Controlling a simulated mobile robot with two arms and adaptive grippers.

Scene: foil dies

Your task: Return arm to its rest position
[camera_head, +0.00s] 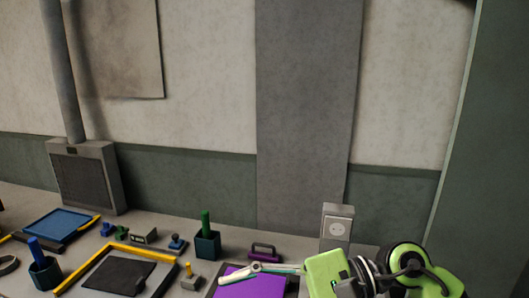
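My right arm, with green links, comes in from the lower right. Its gripper (238,274) points left, low over a purple plate (258,285) at the bottom edge of the view. The fingers show as thin pale bars seen side-on, so I cannot tell whether they are open or shut. I see no object clearly held in them. My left gripper is not in view.
The worktop holds a dark cup with a green handle (207,242), a dark cup with a blue handle (43,270), a blue tray (62,225), a yellow-edged frame (140,251), small stamps and a purple-handled block (264,250). A socket box (338,227) stands behind my arm.

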